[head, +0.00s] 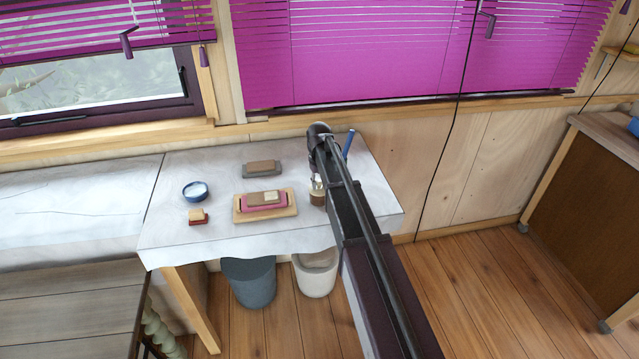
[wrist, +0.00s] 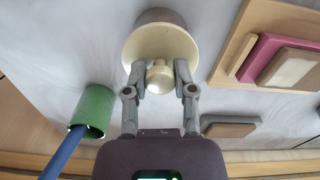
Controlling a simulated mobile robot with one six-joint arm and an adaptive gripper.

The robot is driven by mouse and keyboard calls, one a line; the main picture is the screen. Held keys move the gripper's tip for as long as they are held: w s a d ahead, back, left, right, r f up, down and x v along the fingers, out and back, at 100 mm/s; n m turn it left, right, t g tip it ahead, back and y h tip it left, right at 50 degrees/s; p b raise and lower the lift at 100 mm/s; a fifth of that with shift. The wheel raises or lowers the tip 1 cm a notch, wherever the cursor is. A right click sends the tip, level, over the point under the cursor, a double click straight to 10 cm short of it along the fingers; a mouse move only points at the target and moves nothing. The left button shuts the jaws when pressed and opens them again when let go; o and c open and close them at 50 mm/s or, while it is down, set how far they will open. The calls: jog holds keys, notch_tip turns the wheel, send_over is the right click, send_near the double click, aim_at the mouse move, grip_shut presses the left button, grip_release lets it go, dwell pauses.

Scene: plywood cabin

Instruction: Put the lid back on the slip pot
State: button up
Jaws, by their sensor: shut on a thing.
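My gripper (wrist: 160,82) is shut on the round knob of the cream lid (wrist: 160,45) in the wrist view. The slip pot (wrist: 159,15), brownish grey, shows just beyond the lid, mostly hidden by it. In the head view the brown pot (head: 318,199) stands on the white-covered table, right of the wooden board, with my gripper (head: 317,182) directly over it. The lid is at or very near the pot's top. I cannot tell whether it is seated or slightly above the rim.
A wooden board (head: 237,214) bears pink and cream blocks. A grey-and-brown block (head: 262,168), a blue bowl (head: 195,191) and a red-based block (head: 198,217) lie left. A green cup (wrist: 92,110) with a blue stick (wrist: 62,153) stands close to my gripper. Bins stand under the table.

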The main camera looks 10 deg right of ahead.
jog(key=o, duration=0.9)
jog(key=shift+o, duration=0.2)
jog(key=o, duration=0.4)
jog(key=shift+c, duration=0.2)
jog(key=shift+r+p, duration=3.5)
